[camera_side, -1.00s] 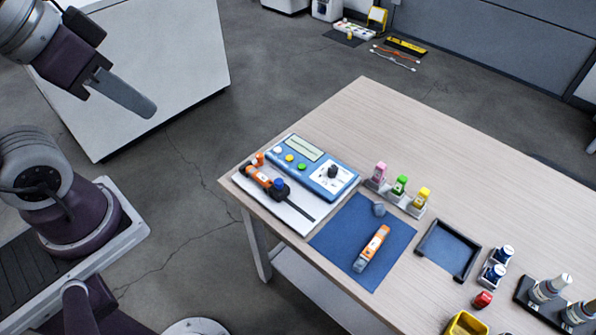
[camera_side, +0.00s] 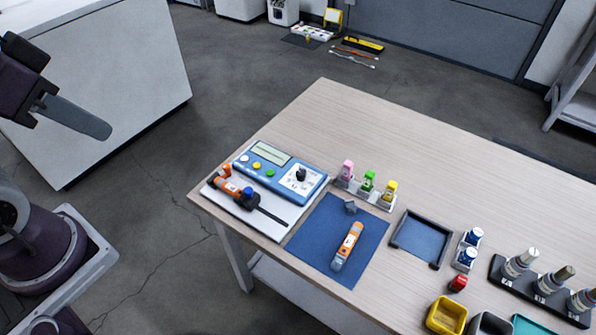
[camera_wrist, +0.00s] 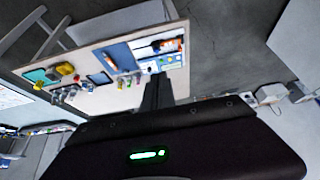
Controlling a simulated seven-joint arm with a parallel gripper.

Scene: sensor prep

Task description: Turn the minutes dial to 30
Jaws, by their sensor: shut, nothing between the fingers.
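The blue device (camera_side: 275,170) stands near the left corner of the wooden table. It has a pale display (camera_side: 270,153), several coloured buttons and a white panel with a black dial knob (camera_side: 301,174). The numbers around the knob are too small to read, so I cannot tell its setting. My gripper (camera_side: 95,125) is shut and empty, high up and left of the table, well apart from the device. In the wrist view my gripper's dark fingers (camera_wrist: 158,92) point towards the distant table, where the device is tiny.
A white board with an orange-and-black tool (camera_side: 235,192) lies before the device. A blue mat (camera_side: 320,225) with an orange-and-grey tool is beside it. Small bottles (camera_side: 367,183), a dark tray (camera_side: 421,240) and a yellow bin (camera_side: 446,315) stand further right. The table's back is clear.

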